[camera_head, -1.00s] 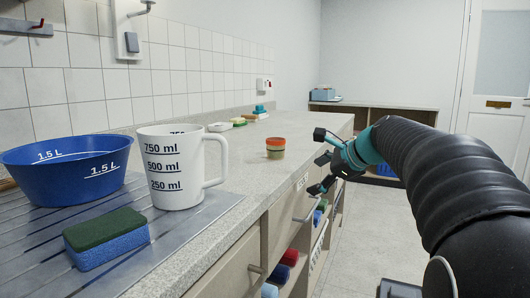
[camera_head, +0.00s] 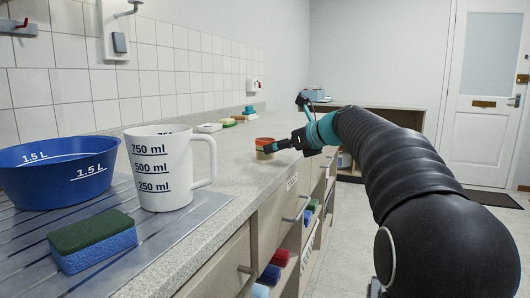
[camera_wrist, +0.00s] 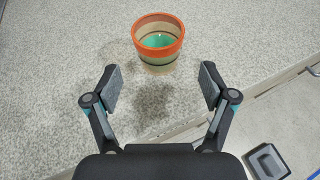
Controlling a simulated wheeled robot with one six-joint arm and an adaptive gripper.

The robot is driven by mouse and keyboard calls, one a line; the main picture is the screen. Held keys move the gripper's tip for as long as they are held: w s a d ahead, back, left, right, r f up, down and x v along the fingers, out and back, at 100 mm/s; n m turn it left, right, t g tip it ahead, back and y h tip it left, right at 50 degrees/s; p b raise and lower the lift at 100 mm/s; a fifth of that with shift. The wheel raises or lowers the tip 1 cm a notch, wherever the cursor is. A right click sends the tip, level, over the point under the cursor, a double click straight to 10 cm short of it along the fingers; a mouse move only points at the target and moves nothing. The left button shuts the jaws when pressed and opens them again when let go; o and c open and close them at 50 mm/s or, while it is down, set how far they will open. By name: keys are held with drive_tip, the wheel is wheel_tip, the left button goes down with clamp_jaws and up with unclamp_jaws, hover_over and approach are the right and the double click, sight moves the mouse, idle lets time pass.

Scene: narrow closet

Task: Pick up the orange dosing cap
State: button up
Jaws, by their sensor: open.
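The dosing cap (camera_head: 264,142) stands upright on the counter, partly hidden behind my gripper in the head view. In the wrist view the cap (camera_wrist: 158,59) is a small round cup with an orange rim, a pale, dark-banded body and a green inside. My gripper (camera_wrist: 158,88) is open and empty. Its two fingers are spread to the left and right, with the cap just beyond the fingertips and roughly centred between them. In the head view my gripper (camera_head: 272,148) reaches over the counter's front edge, close beside the cap.
A white measuring jug (camera_head: 164,185), a blue bowl (camera_head: 62,180) and a green-and-blue sponge (camera_head: 93,243) stand nearer on the left. Several small items, including a white dish (camera_head: 209,128), lie farther along the wall. The counter around the cap is clear. Drawers and shelves lie below the edge.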

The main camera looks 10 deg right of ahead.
sight(260, 154)
drive_tip(key=shift+x, duration=3.3)
drive_tip(key=shift+a+r, duration=0.1)
drive_tip(key=shift+r, duration=0.05)
drive_tip(key=c, duration=1.3)
